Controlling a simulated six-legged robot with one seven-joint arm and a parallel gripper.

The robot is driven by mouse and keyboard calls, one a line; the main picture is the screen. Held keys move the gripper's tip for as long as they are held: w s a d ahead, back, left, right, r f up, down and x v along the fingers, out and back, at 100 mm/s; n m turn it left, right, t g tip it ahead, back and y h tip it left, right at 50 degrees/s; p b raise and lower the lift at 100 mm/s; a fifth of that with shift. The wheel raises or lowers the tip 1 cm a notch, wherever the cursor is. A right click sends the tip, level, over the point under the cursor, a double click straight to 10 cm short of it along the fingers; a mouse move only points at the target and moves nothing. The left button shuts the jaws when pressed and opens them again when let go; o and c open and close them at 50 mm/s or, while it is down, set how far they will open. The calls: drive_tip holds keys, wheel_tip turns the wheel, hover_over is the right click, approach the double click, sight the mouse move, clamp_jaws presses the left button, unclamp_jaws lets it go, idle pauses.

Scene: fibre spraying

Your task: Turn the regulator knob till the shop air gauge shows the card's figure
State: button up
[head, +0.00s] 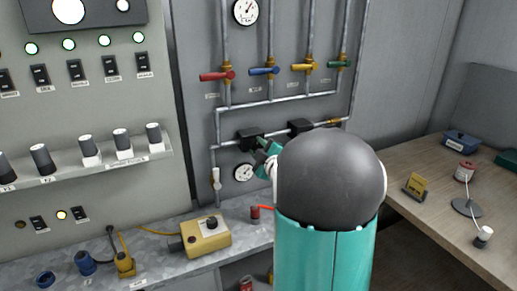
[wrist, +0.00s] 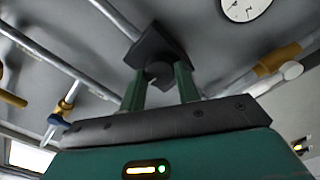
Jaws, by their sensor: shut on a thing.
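The regulator (head: 250,138) is a black block on the grey pipework of the wall panel. In the wrist view, its round dark knob (wrist: 158,74) sits between the two green fingers of my gripper (wrist: 160,85), which is shut on it. In the head view my gripper (head: 264,150) reaches the regulator from the lower right, partly hidden by my arm. A white round gauge (head: 244,173) is just below the regulator, and a gauge (wrist: 245,6) is cut off at the wrist view's top edge. I cannot read its figure. No readable card shows.
A second black block (head: 300,126) is on the same pipe to the right. Red (head: 217,76), blue (head: 264,71), yellow (head: 304,67) and green (head: 340,64) valve handles are above. Another gauge (head: 246,11) is at the top. A yellow box (head: 206,237) stands on the bench below.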

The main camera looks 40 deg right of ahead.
drive_tip(key=shift+n, duration=0.6)
drive_tip(key=shift+f, duration=0.1)
drive_tip(key=o, duration=1)
drive_tip(key=shift+s, duration=0.1)
drive_tip(key=v, duration=1.3)
drive_tip(key=shift+s+a, duration=0.2)
drive_tip(key=shift+s, duration=0.1)
